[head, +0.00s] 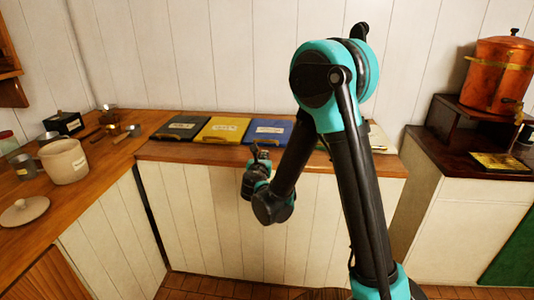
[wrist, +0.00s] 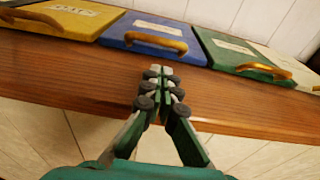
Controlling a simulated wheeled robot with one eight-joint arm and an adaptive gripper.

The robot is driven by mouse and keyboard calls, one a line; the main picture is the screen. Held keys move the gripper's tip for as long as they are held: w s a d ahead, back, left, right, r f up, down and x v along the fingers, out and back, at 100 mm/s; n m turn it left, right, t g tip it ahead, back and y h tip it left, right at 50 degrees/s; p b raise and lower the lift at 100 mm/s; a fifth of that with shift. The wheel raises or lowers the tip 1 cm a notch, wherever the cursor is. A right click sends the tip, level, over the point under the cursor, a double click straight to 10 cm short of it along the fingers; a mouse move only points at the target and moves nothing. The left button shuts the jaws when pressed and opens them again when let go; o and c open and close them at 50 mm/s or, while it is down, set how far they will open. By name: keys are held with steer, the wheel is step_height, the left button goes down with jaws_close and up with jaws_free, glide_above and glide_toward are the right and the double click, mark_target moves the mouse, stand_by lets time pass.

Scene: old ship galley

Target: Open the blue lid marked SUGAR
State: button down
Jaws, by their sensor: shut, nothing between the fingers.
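The blue lid (head: 270,137) lies flat and closed in the wooden counter in the head view, with a white label too small to read. In the wrist view, the blue lid (wrist: 124,28) has a brass-coloured bar handle (wrist: 157,42) along its near edge. My gripper (head: 258,148) is in front of the counter's front edge, just below the blue lid in the picture. In the wrist view, my gripper (wrist: 160,74) is shut and empty, its tips pointing towards the blue lid's handle but apart from it.
A yellow lid (head: 222,128) and a dark lid (head: 180,128) lie left of the blue one. A green lid (wrist: 235,52) and a cream lid (wrist: 283,64) lie to its right. A beige pot (head: 65,162) stands on the left counter. A copper urn (head: 497,75) stands far right.

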mark_target(269, 144)
steer(key=w, duration=0.5)
steer(key=w+f, duration=0.1)
steer(key=w, duration=0.2)
steer(key=shift+w+d+f, duration=0.1)
steer(key=shift+w+d, duration=0.1)
steer(key=shift+w, duration=0.1)
